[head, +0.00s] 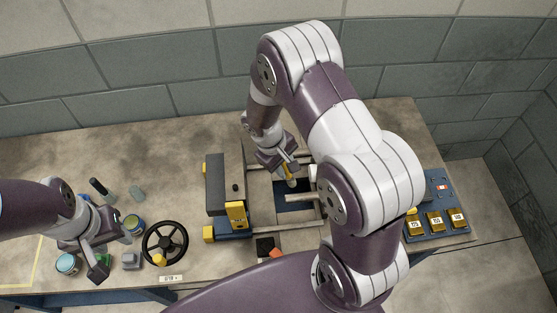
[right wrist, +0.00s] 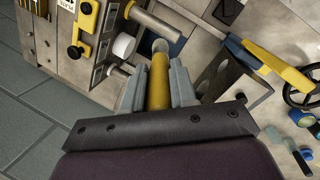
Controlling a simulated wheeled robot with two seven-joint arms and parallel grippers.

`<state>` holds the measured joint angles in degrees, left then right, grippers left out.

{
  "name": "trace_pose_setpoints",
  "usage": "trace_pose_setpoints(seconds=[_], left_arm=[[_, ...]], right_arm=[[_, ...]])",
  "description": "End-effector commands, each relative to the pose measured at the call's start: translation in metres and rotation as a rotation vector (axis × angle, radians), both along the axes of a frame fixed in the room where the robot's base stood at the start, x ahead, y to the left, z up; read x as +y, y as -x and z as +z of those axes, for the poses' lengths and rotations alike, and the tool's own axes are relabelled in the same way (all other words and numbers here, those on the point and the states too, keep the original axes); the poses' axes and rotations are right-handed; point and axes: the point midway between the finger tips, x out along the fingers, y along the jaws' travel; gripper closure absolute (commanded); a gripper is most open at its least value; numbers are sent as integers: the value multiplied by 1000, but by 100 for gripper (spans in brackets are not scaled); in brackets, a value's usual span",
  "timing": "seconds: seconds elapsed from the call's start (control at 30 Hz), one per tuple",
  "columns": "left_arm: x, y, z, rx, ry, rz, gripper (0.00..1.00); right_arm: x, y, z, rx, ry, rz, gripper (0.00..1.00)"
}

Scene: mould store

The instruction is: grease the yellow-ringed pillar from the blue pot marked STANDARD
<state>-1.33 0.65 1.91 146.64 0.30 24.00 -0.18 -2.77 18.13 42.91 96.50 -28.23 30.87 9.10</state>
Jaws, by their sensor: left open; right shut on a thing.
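My right gripper (right wrist: 158,90) is shut on a yellow-handled tool (right wrist: 158,80) with a rounded grey tip. In the head view this gripper (head: 289,172) is over the press frame, and the tool's pale end points down among its bars. In the right wrist view a grey metal pillar (right wrist: 158,26) with a yellow band at its end lies just beyond the tip; I cannot tell whether they touch. My left gripper (head: 83,257) is open and empty above the front left bench. A light-blue-topped pot (head: 67,264) is beside it, another banded pot (head: 133,225) behind. No pot marking is readable.
A black handwheel (head: 165,243) stands between the pots and the dark press block (head: 222,185). A blue panel with yellow tags (head: 437,222) is at the right. My right arm hides part of the frame.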

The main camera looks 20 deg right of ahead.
Motion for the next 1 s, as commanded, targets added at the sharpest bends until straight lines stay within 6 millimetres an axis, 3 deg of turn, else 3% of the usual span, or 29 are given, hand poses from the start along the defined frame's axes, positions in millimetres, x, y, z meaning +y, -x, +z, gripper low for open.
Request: trace_pose_setpoints(seconds=[0.3, 0.67, 1.0], left_arm=[[0, 1, -28, 1, 0, 0, 57], [0, 1, -48, 1, 0, 0, 57], [0, 1, -28, 0, 0, 0, 57]], right_arm=[[-38, 12, -32, -1, -1, -5, 100], [-78, 25, -57, -2, -2, -5, 100], [-37, 11, -33, -1, -1, 2, 100]])
